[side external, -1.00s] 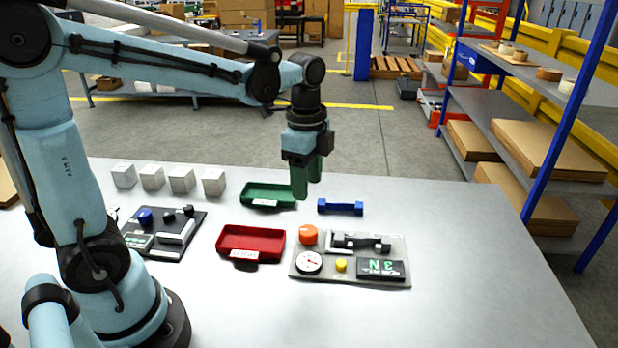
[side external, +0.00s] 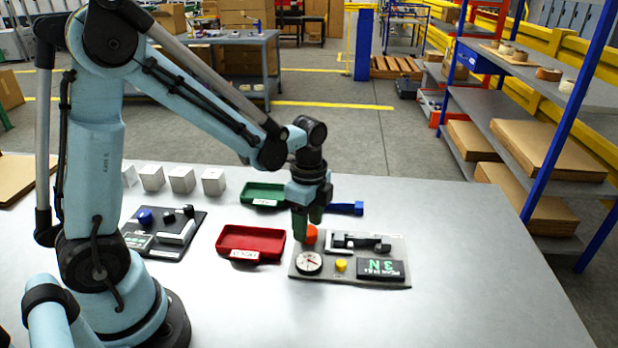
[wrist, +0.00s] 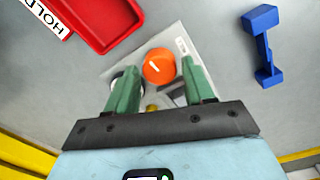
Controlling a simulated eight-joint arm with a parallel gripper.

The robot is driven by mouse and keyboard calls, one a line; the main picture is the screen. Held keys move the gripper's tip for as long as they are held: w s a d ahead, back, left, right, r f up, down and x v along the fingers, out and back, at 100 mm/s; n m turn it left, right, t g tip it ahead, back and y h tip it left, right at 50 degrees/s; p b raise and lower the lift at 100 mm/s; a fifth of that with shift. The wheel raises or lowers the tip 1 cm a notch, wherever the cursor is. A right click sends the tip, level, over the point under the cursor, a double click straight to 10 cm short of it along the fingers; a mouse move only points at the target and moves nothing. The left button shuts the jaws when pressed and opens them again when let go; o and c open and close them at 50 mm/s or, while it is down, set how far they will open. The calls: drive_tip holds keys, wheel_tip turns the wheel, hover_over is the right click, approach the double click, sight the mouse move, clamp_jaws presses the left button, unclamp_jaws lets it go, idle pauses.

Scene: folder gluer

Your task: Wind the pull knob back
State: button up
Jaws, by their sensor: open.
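The orange round knob (side external: 311,236) sits at the back left corner of a grey test plate (side external: 330,279). I take it to be the pull knob. My gripper (side external: 307,226) is open and points down right at this knob, partly hiding it in the side view. In the wrist view the knob (wrist: 159,66) lies between the two green fingertips and shows a short white line on top. I cannot tell whether the fingers reach down around it. The plate also carries a round dial (side external: 309,262), a yellow button (side external: 341,265), a dark clamped bar (side external: 362,243) and a display reading "3 N" (side external: 381,268).
A red tray (side external: 250,241) stands left of the plate, a green tray (side external: 262,194) behind it. A blue dumbbell-shaped part (side external: 346,208) lies just behind the plate. A black board (side external: 165,232) and several pale cubes (side external: 182,180) are farther left. The table's right side is clear.

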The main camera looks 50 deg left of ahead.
drive_tip(key=shift+f, duration=0.8)
drive_tip(key=c, duration=0.8)
